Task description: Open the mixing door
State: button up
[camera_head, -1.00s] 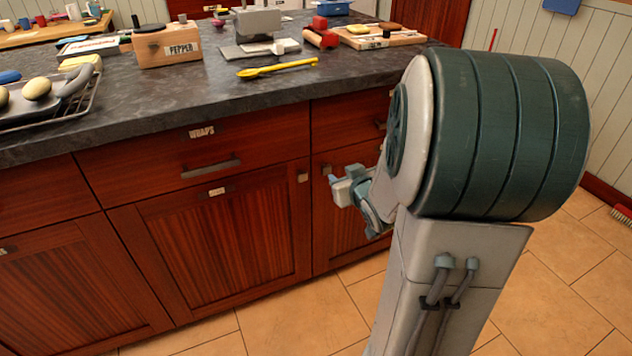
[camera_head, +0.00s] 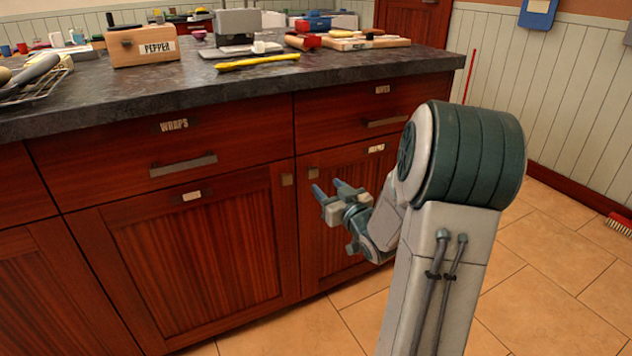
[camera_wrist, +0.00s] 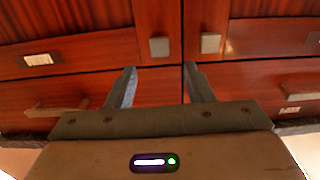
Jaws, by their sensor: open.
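Two wooden cabinet doors meet under the counter: a left door (camera_head: 190,265) and a right door (camera_head: 335,240). Each has a small label and a square knob near their shared edge. The right door's label (camera_head: 376,148) is too small to read surely as the mixing one. My gripper (camera_head: 327,187) is open and empty in front of the right door, just below and right of its knob (camera_head: 313,173). The wrist view is upside down; the right door's knob (camera_wrist: 159,47) appears beyond and between my fingertips (camera_wrist: 160,70), apart from them. Both doors look shut.
A drawer labelled WRAPS (camera_head: 165,145) and a right drawer (camera_head: 365,110) sit above the doors, with protruding bar handles.

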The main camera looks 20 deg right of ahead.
aim_at(314, 173)
jog(key=w+b, duration=0.1)
jog(key=w, duration=0.6)
jog(key=shift+a+b, duration=0.1)
jog(key=shift+b, duration=0.2)
grip_shut()
